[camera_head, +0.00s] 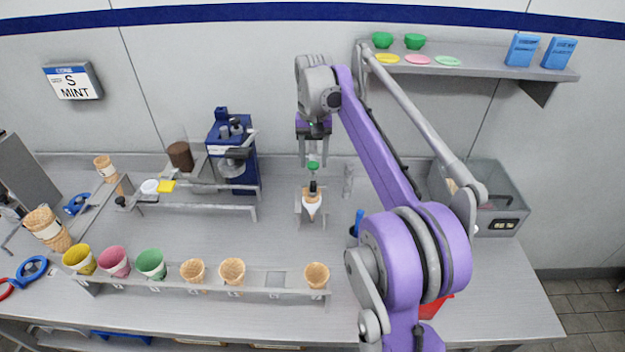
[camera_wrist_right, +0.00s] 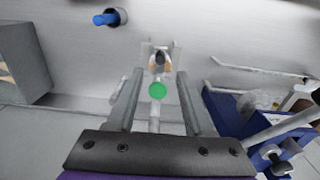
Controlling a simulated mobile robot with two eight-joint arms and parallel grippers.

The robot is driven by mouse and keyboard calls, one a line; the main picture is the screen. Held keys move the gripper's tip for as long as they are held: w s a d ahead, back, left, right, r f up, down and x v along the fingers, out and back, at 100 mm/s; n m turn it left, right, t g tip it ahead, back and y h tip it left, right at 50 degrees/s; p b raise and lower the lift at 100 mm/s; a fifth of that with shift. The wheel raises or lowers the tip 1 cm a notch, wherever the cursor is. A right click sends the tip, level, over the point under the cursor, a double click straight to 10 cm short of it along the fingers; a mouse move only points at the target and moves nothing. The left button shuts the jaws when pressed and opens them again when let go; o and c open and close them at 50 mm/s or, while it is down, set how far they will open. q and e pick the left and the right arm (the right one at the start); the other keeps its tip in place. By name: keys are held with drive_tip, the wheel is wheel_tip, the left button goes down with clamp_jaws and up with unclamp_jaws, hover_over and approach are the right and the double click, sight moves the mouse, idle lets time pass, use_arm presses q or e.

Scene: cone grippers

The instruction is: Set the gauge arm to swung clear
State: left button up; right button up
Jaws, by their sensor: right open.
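The gauge arm seems to be the small part with a green knob (camera_head: 313,166), above a wafer cone (camera_head: 312,200) standing in a small grey stand at the middle of the counter. A dark tip shows at the cone's mouth. My right gripper (camera_head: 313,162) points down over the knob, fingers apart and holding nothing. In the right wrist view the green knob (camera_wrist_right: 157,90) appears between the open fingers (camera_wrist_right: 159,84), with no clear contact; the cone and dark tip show just beyond. The arm's exact pose is hard to tell. My left gripper is not in view.
A blue machine (camera_head: 232,155) stands left of the stand. A rack (camera_head: 255,284) of cones and coloured cups runs along the front. A grey clear-sided box (camera_head: 495,205) is at the right, and a wall shelf (camera_head: 480,66) is above. A blue-handled item (camera_wrist_right: 108,18) stands near the stand.

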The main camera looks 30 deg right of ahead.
sight(313, 182)
wheel_tip(313, 182, down, 8)
drive_tip(key=shift+w+r, duration=0.1)
drive_tip(key=shift+r, duration=0.05)
clamp_jaws()
idle(0.3)
idle(1.2)
